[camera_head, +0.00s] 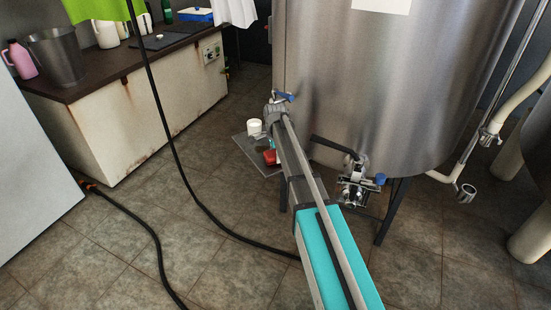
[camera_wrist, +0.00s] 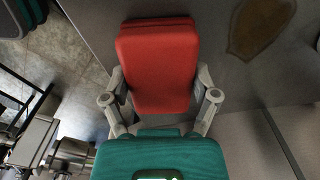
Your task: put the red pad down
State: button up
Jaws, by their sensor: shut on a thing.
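The red pad (camera_wrist: 158,62) is a thick block with rounded edges, in the upper middle of the wrist view. My gripper (camera_wrist: 160,92) has its two grey fingers closed on the pad's left and right sides. In the head view, part of the red pad (camera_head: 271,157) shows low beside the tank, partly hidden by my arm. A grey flat plate (camera_head: 250,155) lies on the floor there. I cannot tell whether the pad touches anything below it.
A white cup (camera_head: 254,127) stands near the plate's far edge. The steel tank (camera_head: 380,90) and its outlet valve (camera_head: 357,180) are close on the right. A black hose (camera_head: 165,120) hangs down and runs across the floor. Open tiled floor (camera_head: 150,215) lies left.

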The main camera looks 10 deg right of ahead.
jog(key=shift+f, duration=0.15)
jog(key=o, duration=0.9)
jog(key=shift+c, duration=0.2)
jog(key=shift+r, duration=0.2)
notch_tip(320, 180, up, 12)
jog(key=p, duration=1.2)
jog(key=shift+s, duration=0.1)
dwell(0.4)
